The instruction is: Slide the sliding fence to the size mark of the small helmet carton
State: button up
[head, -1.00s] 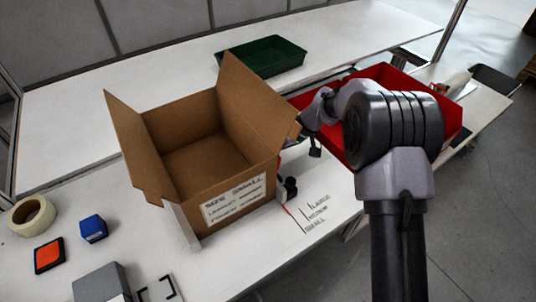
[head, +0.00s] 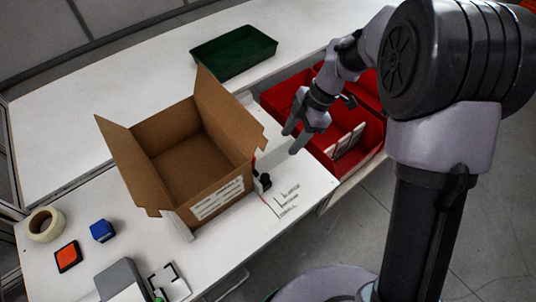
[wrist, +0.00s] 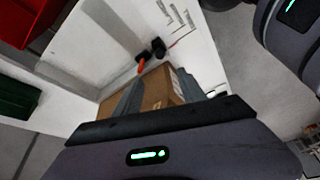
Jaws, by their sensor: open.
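The open brown carton (head: 190,160) with the label "SIZE SMALL" (head: 217,199) stands on the white bench. The sliding fence's black knob (head: 264,181) is at the carton's right side, with a thin red line near it; most of the fence is hidden. The size marks (head: 285,203) are printed on the bench right of the knob; I cannot tell which one the line meets. My gripper (head: 292,141) is open and empty, above and behind the knob, apart from it. The wrist view shows the knob (wrist: 152,50), marks (wrist: 178,20) and carton (wrist: 165,92) beyond my fingers.
Red bins (head: 325,150), one holding pale pieces, stand at the bench's right side behind my gripper. A green tray (head: 234,52) lies at the back. Tape (head: 45,224), a blue block (head: 102,230) and an orange pad (head: 68,256) lie front left. Bench space around the marks is clear.

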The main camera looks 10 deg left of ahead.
aim_at(267, 176)
jog(key=b+x, duration=0.2)
jog(key=x, duration=0.7)
jog(key=b+x, duration=0.3)
jog(key=x, duration=0.5)
jog(key=shift+d+f, duration=0.1)
jog(key=shift+f, duration=0.35)
grip_shut()
